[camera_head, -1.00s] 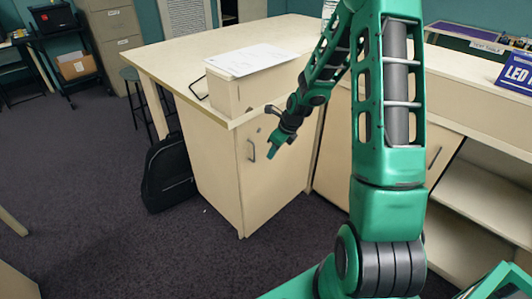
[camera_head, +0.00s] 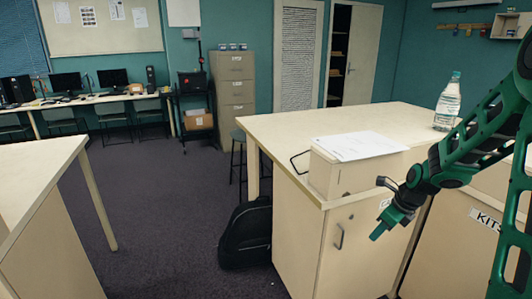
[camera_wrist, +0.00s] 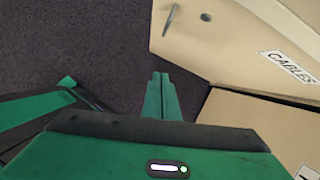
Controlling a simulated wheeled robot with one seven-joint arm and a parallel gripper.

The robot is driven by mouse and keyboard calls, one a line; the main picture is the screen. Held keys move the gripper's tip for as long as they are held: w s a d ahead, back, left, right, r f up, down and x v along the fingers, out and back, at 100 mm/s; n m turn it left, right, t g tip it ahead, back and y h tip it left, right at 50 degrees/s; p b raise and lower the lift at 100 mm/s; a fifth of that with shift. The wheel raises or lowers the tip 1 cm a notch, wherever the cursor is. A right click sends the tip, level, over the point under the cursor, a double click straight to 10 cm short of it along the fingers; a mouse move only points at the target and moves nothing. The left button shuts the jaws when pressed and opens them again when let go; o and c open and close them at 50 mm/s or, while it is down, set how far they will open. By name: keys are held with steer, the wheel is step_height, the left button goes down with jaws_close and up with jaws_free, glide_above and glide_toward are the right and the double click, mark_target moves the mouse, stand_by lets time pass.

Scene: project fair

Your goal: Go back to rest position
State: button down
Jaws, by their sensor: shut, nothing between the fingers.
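My gripper (camera_head: 383,229) is green and shut, with nothing between its fingers. In the head view it hangs at the right, in front of the beige cabinet (camera_head: 325,255) under the table corner. It points down and to the left. In the wrist view the closed fingers (camera_wrist: 161,80) lie together above dark carpet, left of the cabinet front with the CABLES label (camera_wrist: 290,67). My green arm reaches in from the right edge of the head view.
A beige box (camera_head: 335,178) with papers on top sits at the table corner near my gripper. A water bottle (camera_head: 448,103) stands farther back. A black backpack (camera_head: 246,235) leans beside the cabinet. Another table (camera_head: 30,170) is at the left. Open carpet (camera_head: 165,200) lies between.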

steer(key=s+r+n+g, duration=0.1)
steer(key=s+r+n, duration=0.3)
steer(key=s+n, duration=0.3)
steer(key=s+r+n+g+h, duration=0.1)
steer(key=s+r+n, duration=0.3)
steer(key=s+n, duration=0.4)
steer(key=s+r+n+g, duration=0.1)
steer(key=s+r+n, duration=0.3)
steer(key=s, duration=1.4)
steer(key=n, duration=0.3)
steer(key=shift+d+r+n+g+h, duration=0.15)
steer(key=shift+r+n+g+h, duration=0.1)
steer(key=shift+n+g+h, duration=0.05)
